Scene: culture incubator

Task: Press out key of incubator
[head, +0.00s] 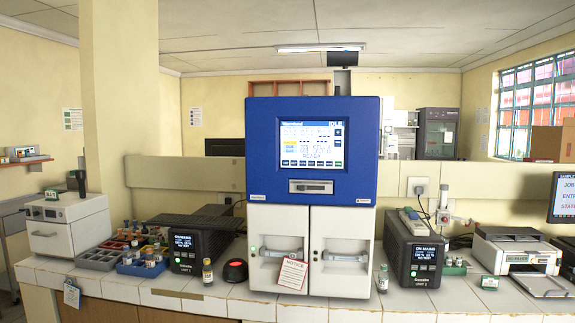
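The incubator (260,181) stands on the tiled counter at the centre of the head view, with a blue upper housing and two white lower doors, both shut. Its lit screen (310,146) faces me, with rows of small text and a larger line in the middle that seems to end in READY. A row of small keys (311,163) runs along the screen's lower edge, and a few dark keys (338,131) stand at its right edge. The labels are too small to read, so I cannot tell which is the out key. My gripper is not in view.
A notice card (292,275) hangs on the left door. A vial (207,272) and a dark round device with a red top (235,271) stand at left front. Black units (190,248) and (418,254) flank the incubator. The space before the screen is clear.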

